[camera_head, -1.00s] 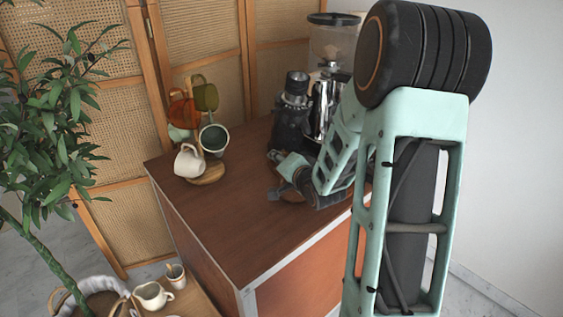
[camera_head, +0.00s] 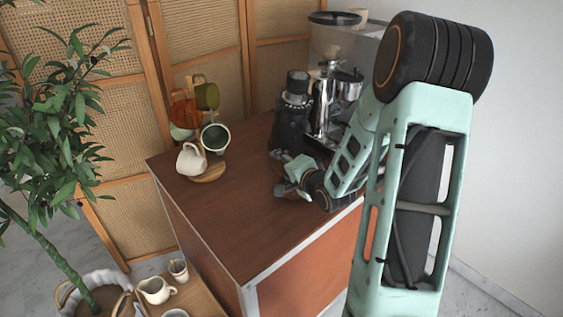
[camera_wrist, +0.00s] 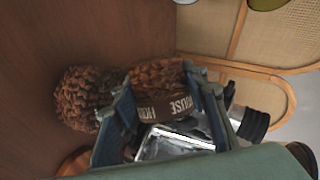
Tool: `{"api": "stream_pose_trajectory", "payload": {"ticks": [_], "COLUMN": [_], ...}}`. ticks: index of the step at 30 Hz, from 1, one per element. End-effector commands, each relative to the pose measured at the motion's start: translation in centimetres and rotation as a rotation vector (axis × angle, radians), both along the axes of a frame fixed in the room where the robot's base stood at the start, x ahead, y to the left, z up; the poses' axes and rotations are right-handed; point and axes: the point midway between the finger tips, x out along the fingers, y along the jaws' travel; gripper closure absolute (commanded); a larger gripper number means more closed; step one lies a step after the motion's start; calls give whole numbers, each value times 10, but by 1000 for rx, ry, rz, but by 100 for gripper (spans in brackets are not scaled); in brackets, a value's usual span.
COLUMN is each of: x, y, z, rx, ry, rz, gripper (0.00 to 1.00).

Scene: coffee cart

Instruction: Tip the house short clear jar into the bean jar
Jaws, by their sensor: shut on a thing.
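A second rounded mass of brown beans (camera_wrist: 84,97) lies just left of the held jar, partly behind the left finger. It looks like the bean jar's contents, but its walls and rim cannot be made out. In the head view, my gripper (camera_head: 293,184) is low over the cart top, and the jars cannot be made out there.
The wooden cart top (camera_head: 235,220) is clear at the front left. A mug stand (camera_head: 208,172) with several mugs is at the back left. A dark grinder (camera_head: 291,112) and metal equipment (camera_head: 325,105) stand behind my gripper. A plant (camera_head: 55,125) is at far left.

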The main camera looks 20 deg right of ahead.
Motion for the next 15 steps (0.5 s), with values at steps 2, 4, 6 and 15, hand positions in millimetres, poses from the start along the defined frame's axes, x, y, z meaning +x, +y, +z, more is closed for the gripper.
{"api": "stream_pose_trajectory", "payload": {"ticks": [2,4,6,15], "x": [0,1,1,1], "y": [1,1,0,-2], "z": [3,4,5,11], "rx": [20,37,54,128], "ry": [-5,-10,-15,-35], "rz": [3,3,2,1], "gripper": [90,90,90,90]}}
